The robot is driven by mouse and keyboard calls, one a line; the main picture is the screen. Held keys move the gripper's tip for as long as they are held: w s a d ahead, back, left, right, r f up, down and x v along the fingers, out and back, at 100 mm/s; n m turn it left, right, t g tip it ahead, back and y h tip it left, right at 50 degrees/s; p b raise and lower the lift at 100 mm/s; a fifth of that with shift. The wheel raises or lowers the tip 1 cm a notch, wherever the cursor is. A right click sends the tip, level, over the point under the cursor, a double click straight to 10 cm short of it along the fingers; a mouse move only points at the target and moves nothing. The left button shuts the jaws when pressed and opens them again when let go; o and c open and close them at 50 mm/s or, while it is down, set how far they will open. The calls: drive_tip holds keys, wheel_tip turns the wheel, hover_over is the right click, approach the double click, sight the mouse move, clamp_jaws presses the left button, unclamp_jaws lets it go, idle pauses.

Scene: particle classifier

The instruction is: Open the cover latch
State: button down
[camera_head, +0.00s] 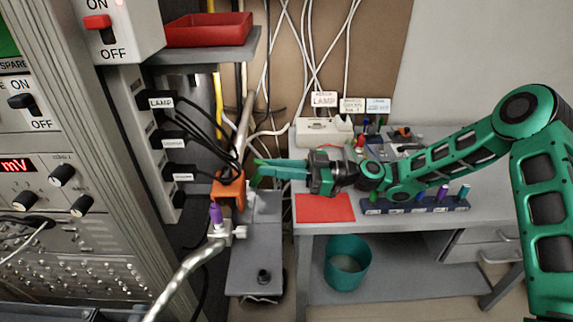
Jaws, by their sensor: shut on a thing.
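My green gripper (262,172) reaches left from the arm, level, just right of an orange block (228,190) on the grey apparatus by the rack. Its fingers are closed around a small part at their tips, which I take to be the cover latch; the fingers hide most of it. Below the orange block are a purple-capped fitting (216,212), a silver clamp (236,232) and a metal hose (185,268). I cannot make out whether the cover is open or closed.
An instrument rack (95,120) stands on the left, with black cables (205,125) hanging close to the gripper. A red tray (208,30) sits on a shelf above. The grey desk (400,222) with a tube rack (415,205) is under my arm; a teal bin (347,268) stands below.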

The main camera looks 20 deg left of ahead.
drive_tip(key=shift+w+d, duration=0.1)
drive_tip(key=shift+w, duration=0.2)
drive_tip(key=c, duration=1.7)
unclamp_jaws()
drive_tip(key=shift+s, duration=0.1)
drive_tip(key=s+a+r, duration=0.1)
drive_tip(key=s+r, duration=0.2)
drive_tip(key=s+a+r, duration=0.2)
drive_tip(key=s+r, duration=0.1)
drive_tip(key=r, duration=0.1)
drive_tip(key=s+a+r, duration=0.2)
drive_tip(key=s+r, duration=0.2)
drive_tip(key=shift+s+a, duration=0.1)
drive_tip(key=shift+a, duration=0.1)
